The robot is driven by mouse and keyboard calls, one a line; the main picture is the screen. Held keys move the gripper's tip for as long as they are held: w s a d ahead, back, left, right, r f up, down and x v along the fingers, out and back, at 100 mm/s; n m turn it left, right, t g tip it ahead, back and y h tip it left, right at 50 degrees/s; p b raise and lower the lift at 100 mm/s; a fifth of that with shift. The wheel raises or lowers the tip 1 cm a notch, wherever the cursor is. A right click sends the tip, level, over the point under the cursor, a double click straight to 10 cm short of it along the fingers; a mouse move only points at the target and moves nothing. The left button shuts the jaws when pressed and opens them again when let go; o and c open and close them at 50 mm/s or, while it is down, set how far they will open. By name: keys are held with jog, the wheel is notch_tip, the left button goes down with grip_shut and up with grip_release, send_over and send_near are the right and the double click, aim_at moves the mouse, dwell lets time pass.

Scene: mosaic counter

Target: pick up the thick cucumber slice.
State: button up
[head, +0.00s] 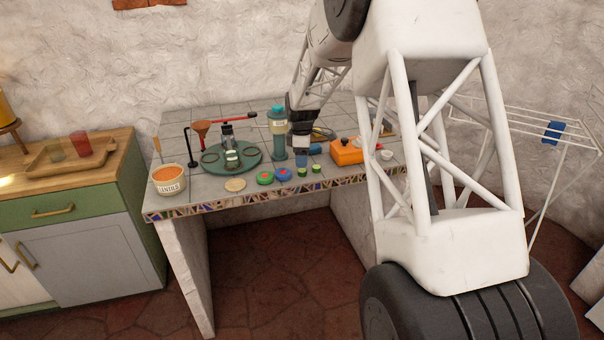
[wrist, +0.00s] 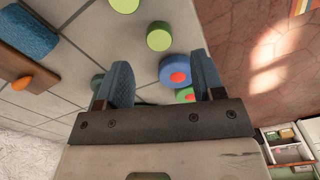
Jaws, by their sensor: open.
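Two green cucumber slices stand on the tiled counter. One slice (head: 302,172) is beside the blue-rimmed disc; it shows whole in the wrist view (wrist: 159,36), with a pale green top and darker side. The other slice (head: 316,169) is to its right and is cut by the top edge of the wrist view (wrist: 125,4). The first looks slightly taller in the head view, but I cannot tell surely which is thicker. My gripper (wrist: 160,60) is open, with nothing held. The first slice appears just beyond the fingertips in the wrist view.
A blue disc with red centre (head: 283,174) and a green-rimmed disc (head: 265,177) lie left of the slices. A teal bottle (head: 278,140), a round green tray (head: 249,159) and an orange box (head: 346,153) stand nearby. The counter's front edge (head: 290,189) is close to the slices.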

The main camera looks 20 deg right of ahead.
aim_at(301, 170)
jog(key=shift+f, duration=2.6)
jog(key=c, duration=1)
jog(key=shift+r, duration=0.15)
jog(key=shift+w+r, duration=0.1)
jog(key=shift+r, duration=1.4)
jog(key=shift+s+r, duration=0.2)
jog(key=shift+s, duration=0.1)
jog(key=s+a+r, duration=0.1)
jog(key=s+a, duration=0.1)
jog(key=s, duration=1.3)
jog(key=shift+s+r, duration=0.15)
jog(key=shift+s, duration=0.05)
